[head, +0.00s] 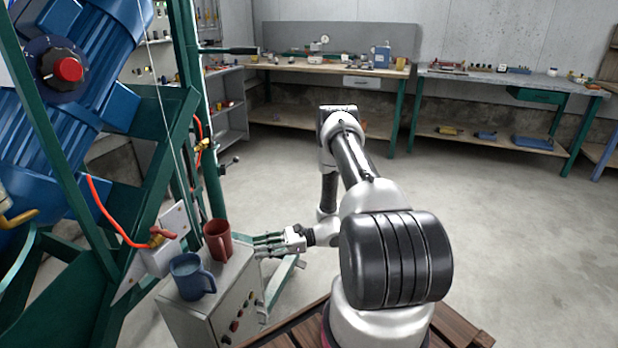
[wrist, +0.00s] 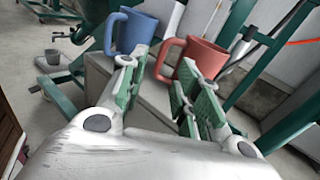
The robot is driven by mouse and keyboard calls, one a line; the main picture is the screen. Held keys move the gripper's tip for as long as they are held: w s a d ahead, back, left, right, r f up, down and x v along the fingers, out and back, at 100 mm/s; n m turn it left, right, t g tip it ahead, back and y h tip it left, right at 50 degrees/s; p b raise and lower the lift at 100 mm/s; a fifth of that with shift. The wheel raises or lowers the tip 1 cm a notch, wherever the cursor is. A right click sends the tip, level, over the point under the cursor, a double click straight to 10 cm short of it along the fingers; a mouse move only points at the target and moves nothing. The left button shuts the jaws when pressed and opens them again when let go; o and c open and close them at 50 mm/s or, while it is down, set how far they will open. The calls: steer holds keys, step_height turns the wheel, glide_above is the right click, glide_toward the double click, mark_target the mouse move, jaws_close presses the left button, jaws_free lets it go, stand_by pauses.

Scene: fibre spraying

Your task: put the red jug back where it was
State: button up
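The red jug (head: 217,241) stands upright on top of a grey control box (head: 238,292), behind a blue jug (head: 192,277). My gripper (head: 256,244) is just right of the red jug in the head view, with its fingers pointing at it. In the wrist view the gripper (wrist: 163,78) is open, its green-padded fingers apart. The red jug (wrist: 205,57) is ahead of the fingertips, and its handle shows in the gap between them. The blue jug (wrist: 136,32) is beyond the left finger. I see nothing held; contact with the red jug cannot be told.
A green frame with a blue motor (head: 75,75) and an orange hose (head: 110,222) rises left of the box. Two workbenches (head: 300,65) (head: 480,78) with small items stand along the back wall. The floor (head: 270,175) between is clear.

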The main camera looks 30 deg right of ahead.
steer(key=s+a+r+n+g+h, duration=0.1)
steer(key=s+r+n+g+h, duration=0.2)
steer(key=r, duration=0.6)
steer(key=s+r+n+g+h, duration=0.1)
steer(key=s+r+n+g, duration=0.3)
steer(key=r, duration=0.6)
steer(key=s+a+r+n+g+h, duration=0.1)
steer(key=s+r+n+h, duration=0.2)
steer(key=r+n, duration=0.45)
steer(key=s+d+r+n+t+h, duration=0.3)
steer(key=s+d+r+h, duration=0.1)
steer(key=s+r, duration=0.4)
steer(key=s+d+r+n+t+h, duration=0.3)
steer(key=s+d+r+n+h, duration=0.1)
steer(key=s+r, duration=0.3)
steer(key=shift+s+d+r+h, duration=0.3)
steer(key=shift+s+r+h, duration=0.1)
steer(key=shift+s+h, duration=0.4)
